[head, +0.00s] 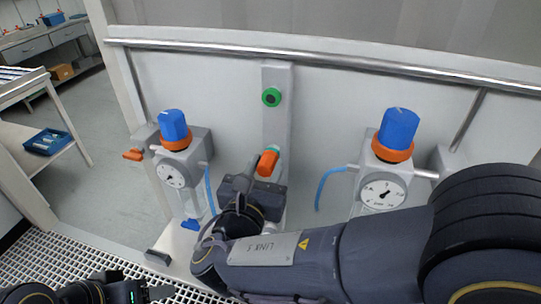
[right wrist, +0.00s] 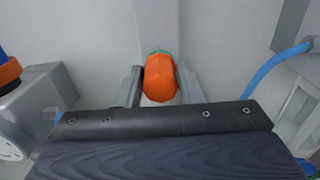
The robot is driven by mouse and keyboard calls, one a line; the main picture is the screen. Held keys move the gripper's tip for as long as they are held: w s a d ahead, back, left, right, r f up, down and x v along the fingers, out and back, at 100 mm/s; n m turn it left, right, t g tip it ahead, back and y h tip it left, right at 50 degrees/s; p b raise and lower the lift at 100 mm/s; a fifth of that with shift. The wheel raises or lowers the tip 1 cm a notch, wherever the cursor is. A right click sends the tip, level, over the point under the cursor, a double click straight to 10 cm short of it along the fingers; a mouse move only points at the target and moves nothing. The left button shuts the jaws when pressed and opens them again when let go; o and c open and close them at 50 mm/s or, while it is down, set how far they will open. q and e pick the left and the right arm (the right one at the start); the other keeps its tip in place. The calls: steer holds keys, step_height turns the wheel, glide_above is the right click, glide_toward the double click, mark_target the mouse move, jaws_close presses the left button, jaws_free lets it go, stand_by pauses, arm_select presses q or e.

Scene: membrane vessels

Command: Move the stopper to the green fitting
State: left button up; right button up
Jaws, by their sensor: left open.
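The orange stopper (head: 267,163) sits on the grey post (head: 276,115), below the green ring-shaped fitting (head: 271,97) with a dark centre. A teal fitting (head: 274,149) shows just behind the stopper. My right gripper (head: 262,178) is at the stopper. In the right wrist view, its fingers lie on either side of the stopper (right wrist: 160,78), close to its edges; I cannot tell whether they press on it. The green fitting is out of that view. My left gripper (head: 160,275) is open and empty at the bottom left, partly cut off by the frame.
Two blue-capped units with dials stand left (head: 173,175) and right (head: 383,190) of the post, with blue hoses. An orange-tipped part (head: 133,155) sticks out from the left unit. A metal rail (head: 330,58) crosses the back panel. The panel around the green fitting is clear.

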mark_target(263, 172)
jaws_close()
steer(key=shift+s+a, duration=0.1)
steer(key=shift+s, duration=0.1)
steer(key=shift+s+a, duration=0.15)
steer(key=shift+s, duration=0.35)
steer(key=shift+p+v, duration=0.4)
steer(key=shift+v, duration=1.85)
